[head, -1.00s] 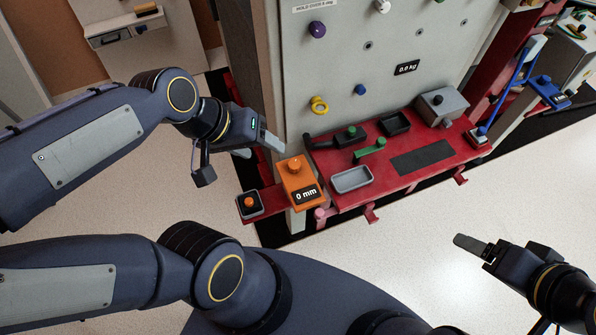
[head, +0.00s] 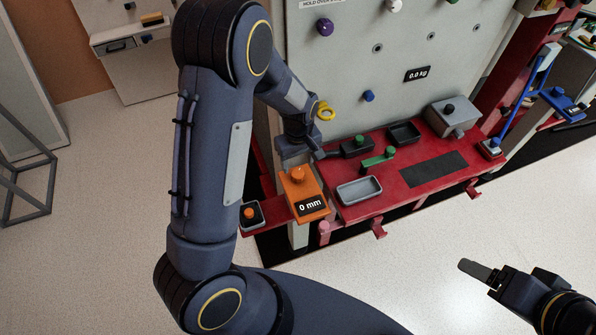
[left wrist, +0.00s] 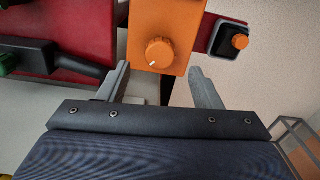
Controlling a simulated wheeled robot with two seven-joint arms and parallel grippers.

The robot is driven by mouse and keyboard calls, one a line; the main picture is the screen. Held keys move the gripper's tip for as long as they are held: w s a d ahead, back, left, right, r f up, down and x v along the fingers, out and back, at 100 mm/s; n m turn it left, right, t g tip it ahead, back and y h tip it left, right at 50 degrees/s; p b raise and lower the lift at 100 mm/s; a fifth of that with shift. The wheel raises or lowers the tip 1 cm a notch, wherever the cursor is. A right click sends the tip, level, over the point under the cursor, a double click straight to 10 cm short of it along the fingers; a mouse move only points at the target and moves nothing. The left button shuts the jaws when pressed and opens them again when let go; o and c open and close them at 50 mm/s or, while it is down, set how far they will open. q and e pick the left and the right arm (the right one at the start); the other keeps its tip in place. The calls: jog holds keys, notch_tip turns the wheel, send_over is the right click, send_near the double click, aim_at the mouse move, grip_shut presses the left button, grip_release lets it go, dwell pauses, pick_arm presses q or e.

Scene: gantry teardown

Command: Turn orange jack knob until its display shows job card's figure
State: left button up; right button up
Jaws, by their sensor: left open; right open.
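The orange jack (head: 305,195) stands at the left end of the red bench, with its round orange knob (head: 298,174) on top. Its display (head: 311,206) reads 0 mm. My left gripper (head: 299,151) is just behind the knob in the head view, partly hidden by its own wrist. In the left wrist view the open fingers (left wrist: 160,84) point toward the orange knob (left wrist: 159,52), which lies ahead between them, with nothing held. A white mark shows on the knob. My right gripper (head: 480,272) is open and empty over the floor at the lower right. I cannot make out a job card.
A small box with an orange button (head: 250,214) sits left of the jack. The red bench (head: 405,187) holds a grey tray (head: 359,190), a green-handled tool (head: 378,158) and a dark tray (head: 404,133). A pale panel (head: 350,80) rises behind.

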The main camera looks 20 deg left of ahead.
aim_at(298, 173)
pick_arm(q)
notch_tip(298, 173, down, 5)
jog(key=shift+f, duration=0.15)
jog(key=c, duration=1)
